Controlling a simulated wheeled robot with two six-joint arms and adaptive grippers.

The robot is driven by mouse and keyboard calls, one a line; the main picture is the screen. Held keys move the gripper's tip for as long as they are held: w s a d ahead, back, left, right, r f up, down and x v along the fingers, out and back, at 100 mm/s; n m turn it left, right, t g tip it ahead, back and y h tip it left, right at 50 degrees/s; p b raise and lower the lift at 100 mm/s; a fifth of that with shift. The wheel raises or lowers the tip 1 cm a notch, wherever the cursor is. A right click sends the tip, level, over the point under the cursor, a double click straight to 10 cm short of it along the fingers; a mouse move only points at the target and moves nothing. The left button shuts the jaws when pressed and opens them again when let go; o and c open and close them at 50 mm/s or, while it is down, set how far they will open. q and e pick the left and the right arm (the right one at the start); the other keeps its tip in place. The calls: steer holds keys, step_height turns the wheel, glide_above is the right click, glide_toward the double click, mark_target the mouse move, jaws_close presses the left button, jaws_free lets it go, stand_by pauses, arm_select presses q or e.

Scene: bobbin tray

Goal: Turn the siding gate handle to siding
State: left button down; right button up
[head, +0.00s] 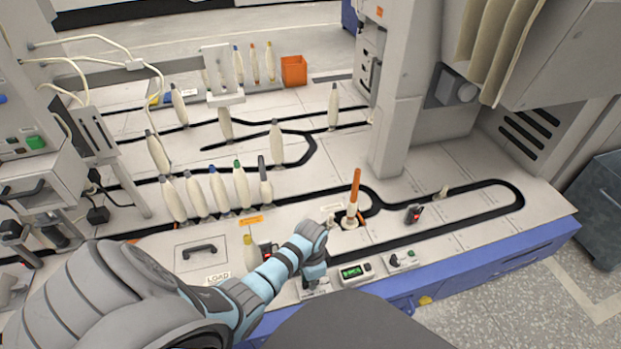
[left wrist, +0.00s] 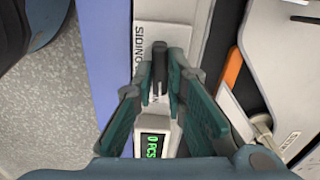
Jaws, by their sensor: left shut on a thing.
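The siding gate handle (left wrist: 159,62) is a dark upright grip on a pale plate (left wrist: 140,30) lettered SIDING, with a second, partly covered word. In the left wrist view my left gripper (left wrist: 160,80) has its green-padded fingers closed together on the handle. In the head view the left gripper (head: 314,284) points down at the front edge of the bench and hides most of the handle. Which marking the handle points to cannot be told. My right gripper does not show.
A counter with a green display (head: 354,272) stands just right of the gripper, then a small switch box (head: 401,258). An orange-topped bobbin (head: 353,200) stands on the dark track behind. A row of bobbins (head: 220,190) stands farther left.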

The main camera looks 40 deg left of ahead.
arm_select(q)
steer(key=shift+r+n+p, duration=0.2)
steer(key=shift+n+p, duration=0.45)
steer(key=shift+n, duration=0.05)
steer(key=n+p, duration=0.2)
steer(key=n, duration=0.1)
steer(key=shift+w+n, duration=0.1)
steer(key=shift+n, duration=0.2)
steer(key=n+p, duration=0.1)
steer(key=n, duration=0.1)
steer(key=shift+a+f+n, duration=0.1)
steer(key=shift+n, duration=0.2)
steer(key=shift+n+p, duration=0.6)
steer(key=shift+n, duration=0.9)
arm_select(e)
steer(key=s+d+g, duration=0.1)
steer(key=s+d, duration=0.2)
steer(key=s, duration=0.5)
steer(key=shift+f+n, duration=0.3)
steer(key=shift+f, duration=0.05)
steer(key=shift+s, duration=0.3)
arm_select(q)
steer(key=c, duration=1.7)
jaws_free()
steer(key=shift+o, duration=0.5)
steer(key=shift+f, duration=0.1)
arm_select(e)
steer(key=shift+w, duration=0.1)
